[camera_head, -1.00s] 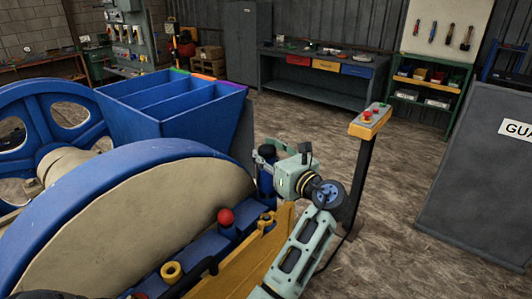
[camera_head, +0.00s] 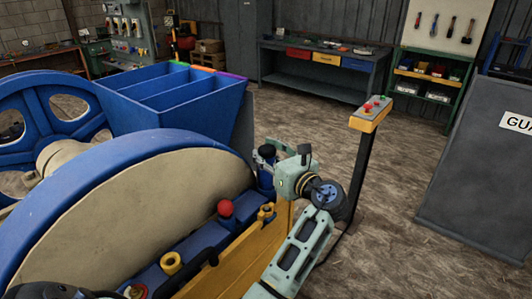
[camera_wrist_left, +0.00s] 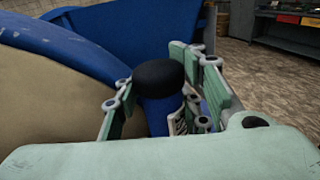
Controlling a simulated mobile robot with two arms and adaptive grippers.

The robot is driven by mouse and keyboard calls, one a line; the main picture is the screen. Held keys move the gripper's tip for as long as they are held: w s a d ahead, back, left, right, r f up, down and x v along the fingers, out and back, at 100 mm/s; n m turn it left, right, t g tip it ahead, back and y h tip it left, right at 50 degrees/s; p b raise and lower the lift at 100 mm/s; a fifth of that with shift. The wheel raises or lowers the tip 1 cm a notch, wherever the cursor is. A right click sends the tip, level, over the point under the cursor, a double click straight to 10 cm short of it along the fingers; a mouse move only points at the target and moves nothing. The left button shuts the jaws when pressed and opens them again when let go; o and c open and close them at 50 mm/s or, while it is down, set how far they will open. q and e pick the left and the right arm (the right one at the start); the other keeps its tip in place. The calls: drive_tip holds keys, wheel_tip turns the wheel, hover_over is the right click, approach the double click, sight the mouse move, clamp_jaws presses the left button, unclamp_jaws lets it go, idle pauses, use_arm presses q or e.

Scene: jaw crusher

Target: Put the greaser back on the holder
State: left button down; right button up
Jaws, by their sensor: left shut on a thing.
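The greaser, a blue cylinder with a black top (camera_head: 265,172), stands upright at the right end of the blue machine's ledge. It also shows in the left wrist view, its black cap (camera_wrist_left: 159,75) between the finger pads. My left gripper (camera_head: 264,158) is shut on it; its fingers sit on both sides, just below the cap. The lower end of the greaser is hidden, so I cannot tell whether it rests on anything. Yellow rings (camera_head: 171,263) and (camera_head: 266,211) sit along the ledge; I cannot tell which part is the holder. My right gripper is not in view.
The large blue wheel (camera_head: 110,170) and blue hopper (camera_head: 180,100) stand close to the left of the gripper. A control post (camera_head: 371,112) stands to the right. Open floor lies beyond.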

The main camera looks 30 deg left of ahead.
use_arm(q)
drive_tip(key=shift+f, duration=0.1)
idle(0.3)
drive_tip(key=c, duration=1)
unclamp_jaws()
drive_tip(key=shift+c, duration=0.2)
drive_tip(key=shift+f, duration=0.15)
wheel_tip(320, 180, up, 10)
drive_tip(key=shift+r, duration=0.1)
